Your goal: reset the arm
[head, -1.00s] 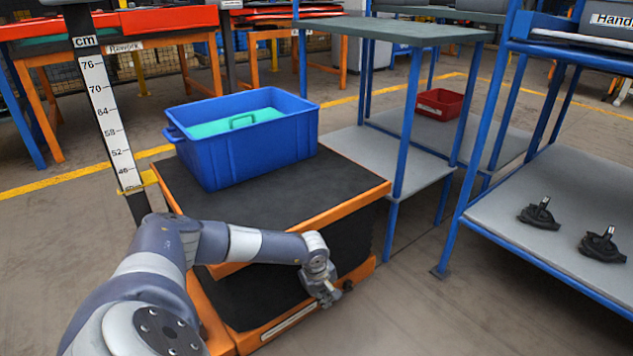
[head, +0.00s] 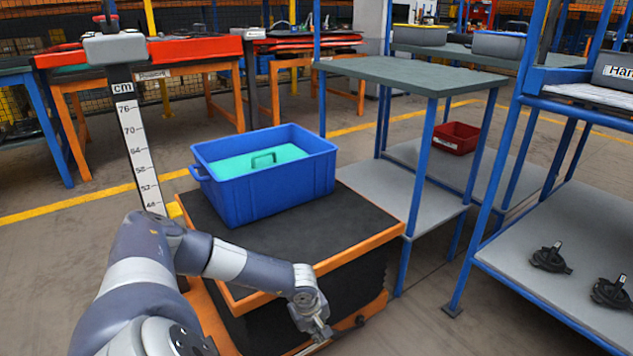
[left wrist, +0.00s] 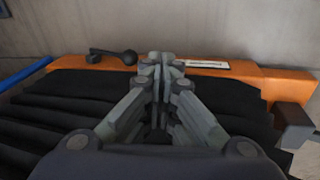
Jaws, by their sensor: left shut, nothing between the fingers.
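My right gripper is out of view.
A grey-topped blue-framed table (head: 420,75) is close on the right. A shelf (head: 560,260) further right bears two black parts (head: 550,257). A red bin (head: 456,137) stands behind.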

